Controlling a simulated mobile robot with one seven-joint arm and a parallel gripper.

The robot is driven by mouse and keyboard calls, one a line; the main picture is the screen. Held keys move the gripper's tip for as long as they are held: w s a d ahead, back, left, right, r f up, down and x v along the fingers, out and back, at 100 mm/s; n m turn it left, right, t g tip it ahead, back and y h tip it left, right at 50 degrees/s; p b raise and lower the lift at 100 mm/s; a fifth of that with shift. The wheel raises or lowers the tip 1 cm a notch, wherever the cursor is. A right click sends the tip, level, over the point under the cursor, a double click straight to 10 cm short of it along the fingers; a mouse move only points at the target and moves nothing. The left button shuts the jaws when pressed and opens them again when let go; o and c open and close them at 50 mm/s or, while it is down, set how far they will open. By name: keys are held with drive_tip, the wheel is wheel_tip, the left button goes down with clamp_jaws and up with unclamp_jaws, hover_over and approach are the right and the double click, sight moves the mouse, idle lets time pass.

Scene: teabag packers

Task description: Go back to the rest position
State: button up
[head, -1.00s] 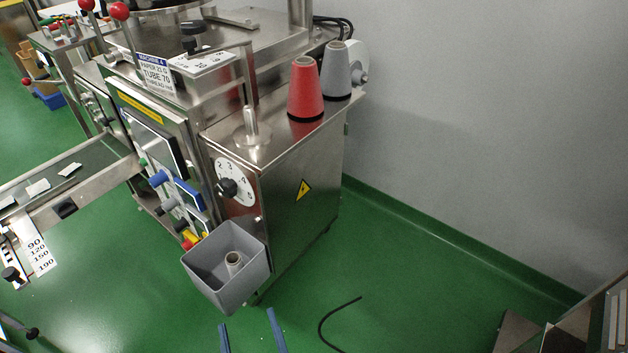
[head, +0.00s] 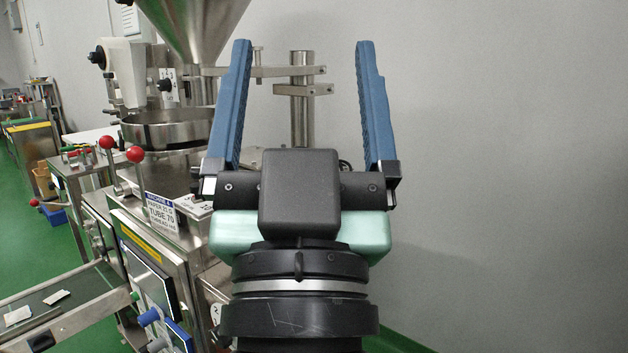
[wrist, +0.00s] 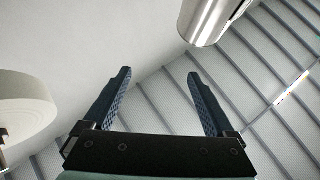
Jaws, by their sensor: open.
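My gripper (head: 304,55) is raised high in the middle of the head view, with its two blue fingers pointing up. The fingers are wide apart with nothing between them. In the wrist view my gripper (wrist: 158,78) is also open and empty, against the wall and ceiling. In the head view my gripper and wrist hide part of the packing machine behind them.
The steel machine with its hopper (head: 192,25) stands behind and to the left. Red-knobbed levers (head: 135,154), a label card (head: 161,215) and a conveyor (head: 85,300) with teabags are at left. A white roll (wrist: 25,105) shows in the wrist view. The grey wall (head: 520,150) at right is bare.

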drive_tip(key=s+r+p, duration=0.1)
drive_tip(key=r+p, duration=0.6)
drive_tip(key=r, duration=0.2)
drive_tip(key=s+r+p, duration=0.2)
drive_tip(key=r+p, duration=0.4)
drive_tip(key=r, duration=0.2)
drive_tip(key=shift+s+d+r+t+p, duration=0.25)
drive_tip(key=shift+d+r+t+p, duration=0.05)
drive_tip(key=shift+r+t+p, duration=0.1)
drive_tip(key=shift+f, duration=0.15)
